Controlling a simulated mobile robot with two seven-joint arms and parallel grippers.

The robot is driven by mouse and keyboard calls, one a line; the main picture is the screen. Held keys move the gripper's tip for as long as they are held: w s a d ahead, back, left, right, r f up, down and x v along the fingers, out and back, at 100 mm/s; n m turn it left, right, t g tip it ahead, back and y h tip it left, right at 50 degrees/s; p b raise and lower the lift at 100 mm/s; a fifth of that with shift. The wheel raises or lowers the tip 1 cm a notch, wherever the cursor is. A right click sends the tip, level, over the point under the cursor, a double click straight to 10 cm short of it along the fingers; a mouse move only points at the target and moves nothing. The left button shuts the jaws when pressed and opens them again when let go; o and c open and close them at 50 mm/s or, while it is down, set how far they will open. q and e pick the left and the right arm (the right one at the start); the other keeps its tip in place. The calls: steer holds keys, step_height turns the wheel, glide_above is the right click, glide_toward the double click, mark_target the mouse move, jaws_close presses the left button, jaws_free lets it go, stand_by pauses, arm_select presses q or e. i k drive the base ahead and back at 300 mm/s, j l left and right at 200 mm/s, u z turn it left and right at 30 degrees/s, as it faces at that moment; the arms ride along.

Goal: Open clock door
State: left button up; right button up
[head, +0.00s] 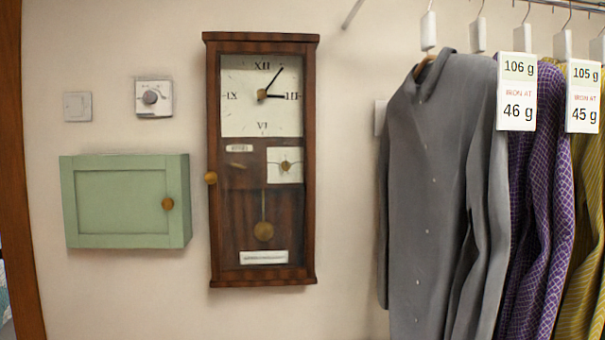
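The wall clock (213,130) has a tall dark wooden case and hangs upright in the middle of the head view. Its door looks shut, flush with the case. Its glass shows a white dial (245,118), a small square plate with a knob (284,166), a brass pendulum (263,231) and a white label at the bottom. A round brass knob (211,178) sits on the left edge of the door. Neither of my grippers shows in the head view.
A green wall cabinet (120,205) with a brass knob hangs left of the clock. A thermostat dial (153,98) and a light switch (77,107) are above it. A grey shirt (425,200) and other tagged shirts hang from a rail at right. Bare wall surrounds the clock.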

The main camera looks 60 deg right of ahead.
mark_target(214, 48)
steer(key=z, duration=1.4)
